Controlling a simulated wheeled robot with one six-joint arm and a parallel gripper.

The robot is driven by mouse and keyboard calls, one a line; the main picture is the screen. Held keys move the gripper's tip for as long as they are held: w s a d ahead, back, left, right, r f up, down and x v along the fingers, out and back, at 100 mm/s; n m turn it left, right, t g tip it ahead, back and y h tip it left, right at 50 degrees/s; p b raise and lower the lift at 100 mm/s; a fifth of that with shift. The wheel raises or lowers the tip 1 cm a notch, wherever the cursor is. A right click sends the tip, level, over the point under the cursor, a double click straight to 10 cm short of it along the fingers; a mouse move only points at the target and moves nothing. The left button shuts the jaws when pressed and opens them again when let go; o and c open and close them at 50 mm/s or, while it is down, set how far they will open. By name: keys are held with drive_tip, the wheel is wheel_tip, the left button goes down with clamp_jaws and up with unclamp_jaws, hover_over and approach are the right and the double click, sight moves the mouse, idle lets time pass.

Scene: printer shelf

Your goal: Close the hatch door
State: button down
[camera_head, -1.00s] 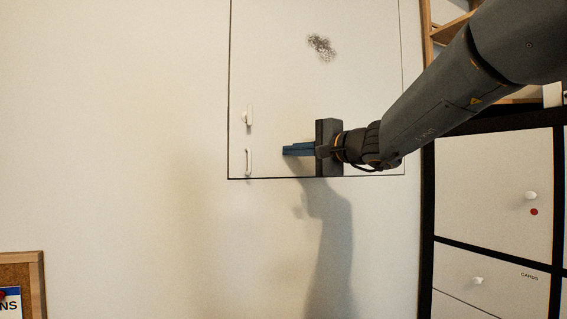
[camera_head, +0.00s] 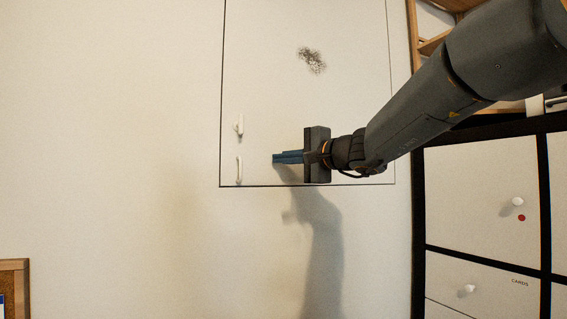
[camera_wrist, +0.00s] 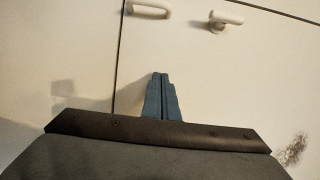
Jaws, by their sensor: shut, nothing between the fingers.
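The white hatch door (camera_head: 275,105) is in the wall and looks flush with it, outlined by a thin dark seam. A dark smudge marks its upper part. Near its left edge are a white latch knob (camera_head: 239,124) and a white handle (camera_head: 239,169); both also show at the top of the wrist view, as the latch (camera_wrist: 226,19) and the handle (camera_wrist: 148,10). My gripper (camera_head: 275,158) is in front of the lower door, right of the handle, with its blue fingers together and empty. In the wrist view the shut fingers (camera_wrist: 160,76) point toward the seam, apart from the handle.
A black-framed cabinet with white drawers (camera_head: 470,185) and white knobs stands at the right. A wooden shelf (camera_head: 430,42) is above it. A cork board's wooden frame (camera_head: 15,265) shows at the lower left. The wall between is bare.

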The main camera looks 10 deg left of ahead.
drive_tip(key=s+d+b, duration=0.3)
drive_tip(key=s+d, duration=0.5)
drive_tip(key=s, duration=0.3)
drive_tip(key=shift+s+b, duration=0.2)
drive_tip(key=shift+b, duration=0.1)
drive_tip(key=s+d+f+n+g+h+p, duration=0.1)
drive_tip(key=s+d+f+g+h, duration=0.15)
drive_tip(key=f, duration=0.85)
drive_tip(key=s+d+f+n+g+h+p, duration=0.1)
drive_tip(key=s+d+f+h, duration=0.2)
drive_tip(key=f, duration=0.7)
drive_tip(key=s+d+f+g+h+p, duration=0.15)
drive_tip(key=d+f, duration=0.35)
drive_tip(key=f, duration=0.6)
drive_tip(key=s+d+f+n+g+h+p, duration=0.3)
drive_tip(key=s+d+f+n+g+h, duration=0.2)
drive_tip(key=s+d+f, duration=1.1)
drive_tip(key=s+f+h, duration=0.1)
drive_tip(key=h, duration=0.1)
drive_tip(key=shift+s+f+g+h, duration=0.3)
